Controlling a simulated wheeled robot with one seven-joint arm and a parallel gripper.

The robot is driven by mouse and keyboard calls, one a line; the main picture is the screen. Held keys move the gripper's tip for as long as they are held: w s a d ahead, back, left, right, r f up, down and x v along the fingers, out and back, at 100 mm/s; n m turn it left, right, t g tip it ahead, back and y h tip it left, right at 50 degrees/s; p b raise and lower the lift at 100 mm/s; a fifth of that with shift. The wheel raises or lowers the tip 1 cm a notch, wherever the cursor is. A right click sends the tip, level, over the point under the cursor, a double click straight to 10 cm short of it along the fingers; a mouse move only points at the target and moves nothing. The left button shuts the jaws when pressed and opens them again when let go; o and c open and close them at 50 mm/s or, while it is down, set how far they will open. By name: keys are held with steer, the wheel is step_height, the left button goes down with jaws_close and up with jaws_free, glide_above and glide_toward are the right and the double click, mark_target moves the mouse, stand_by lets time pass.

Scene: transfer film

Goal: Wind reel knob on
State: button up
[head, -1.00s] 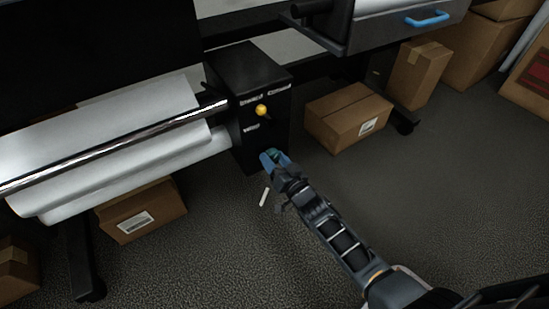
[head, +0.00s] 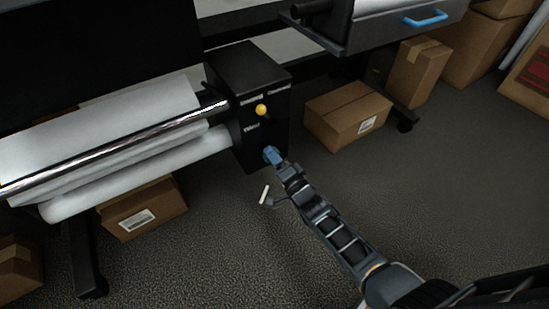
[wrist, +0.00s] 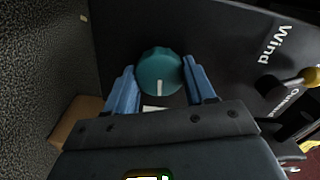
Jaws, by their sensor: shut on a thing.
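The reel knob (wrist: 159,75) is a round teal knob with a ribbed edge and a white pointer line, on the side of a black box (head: 246,70). My gripper (wrist: 158,68) has its two blue fingers on either side of the knob and is shut on it. In the wrist view the pointer line points down toward my palm. In the head view my gripper (head: 271,155) is at the lower front of the box and mostly hides the knob. A "Wind" label (wrist: 274,44) is printed on the panel beside it.
A yellow-tipped lever (head: 261,110) sticks out above the knob. White film (head: 110,140) and a roll (head: 150,185) lie left of the box. Cardboard boxes (head: 347,115) stand behind, with open floor at right. A small white strip (head: 264,194) shows below my gripper.

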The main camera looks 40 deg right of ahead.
steer(key=shift+m, duration=0.3)
stand_by(0.4)
steer(key=o, duration=1)
steer(key=shift+o, duration=0.2)
steer(key=p+v, duration=0.2)
steer(key=v, duration=0.5)
steer(key=shift+s, duration=0.4)
